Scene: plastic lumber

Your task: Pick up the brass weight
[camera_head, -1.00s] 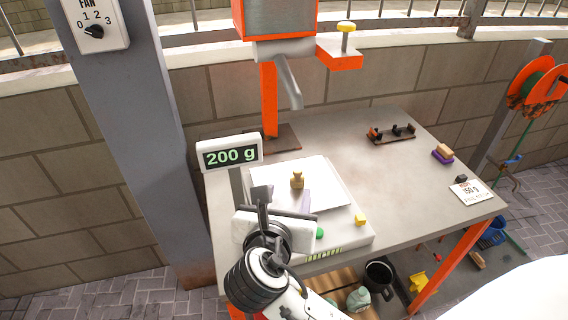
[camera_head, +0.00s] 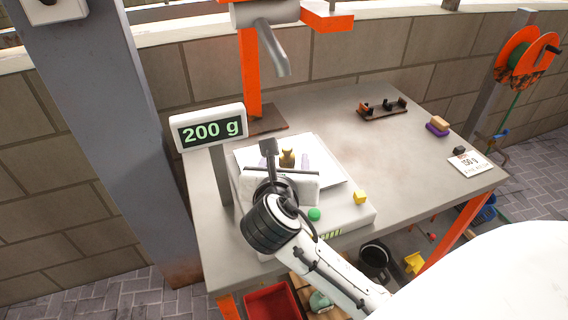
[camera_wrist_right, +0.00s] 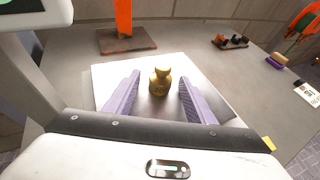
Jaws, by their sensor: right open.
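The brass weight (camera_head: 287,157) stands upright on the white scale plate (camera_head: 331,173) in the head view. It also shows in the right wrist view (camera_wrist_right: 160,82), centred between two purple fingers. My right gripper (camera_head: 289,163) is open, with the weight between and slightly beyond its fingertips; I see no contact. In the right wrist view the right gripper (camera_wrist_right: 160,92) has a gap on both sides of the weight. The gripper body hides the weight's lower part in the head view. The scale display (camera_head: 212,129) reads 200 g. My left gripper is not in view.
A dark rack (camera_head: 383,109), a sponge stack (camera_head: 438,126) and a 150 g card (camera_head: 470,162) lie further right. The orange post (camera_head: 250,75) stands behind the scale. The table's middle right is clear.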

